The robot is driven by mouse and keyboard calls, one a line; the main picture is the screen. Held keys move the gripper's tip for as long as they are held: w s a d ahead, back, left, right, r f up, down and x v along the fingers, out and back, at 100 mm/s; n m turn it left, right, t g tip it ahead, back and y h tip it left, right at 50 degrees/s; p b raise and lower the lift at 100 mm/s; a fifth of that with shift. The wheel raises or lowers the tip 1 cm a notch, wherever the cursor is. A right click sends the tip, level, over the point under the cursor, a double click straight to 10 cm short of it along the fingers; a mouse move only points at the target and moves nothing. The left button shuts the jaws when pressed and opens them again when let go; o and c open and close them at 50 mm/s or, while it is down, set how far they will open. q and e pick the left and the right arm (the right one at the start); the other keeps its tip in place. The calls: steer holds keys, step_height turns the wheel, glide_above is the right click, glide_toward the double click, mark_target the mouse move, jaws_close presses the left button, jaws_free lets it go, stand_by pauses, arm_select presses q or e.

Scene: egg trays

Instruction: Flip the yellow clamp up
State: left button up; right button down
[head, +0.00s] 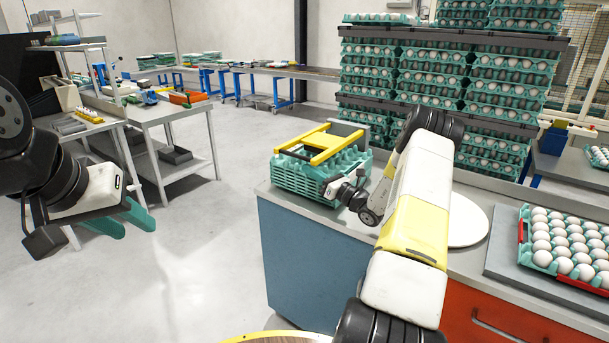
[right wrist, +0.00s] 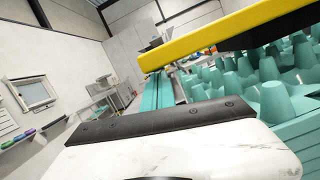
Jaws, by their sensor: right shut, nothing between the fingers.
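The yellow clamp (head: 341,146) is a frame of yellow bars lying across the top of a stack of teal egg trays (head: 310,180) on the counter corner. One of its bars (right wrist: 215,40) crosses the upper right of the right wrist view, above the tray's teal cones (right wrist: 275,105). My right gripper (right wrist: 158,92) is shut and empty, its teal fingers just below and left of that bar. Whether they touch it I cannot tell. In the head view its fingertips do not show clearly against the trays. My left gripper (head: 136,231) is open and empty, at the left over the floor.
The counter (head: 280,198) carries a white round plate (head: 468,225) and, at right, a tray of white eggs (head: 525,238) on a grey plate. Tall stacks of egg trays (head: 440,75) stand behind. A grey shelf table (head: 185,112) stands at left; the floor between is clear.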

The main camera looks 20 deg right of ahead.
steer(key=shift+x, duration=1.2)
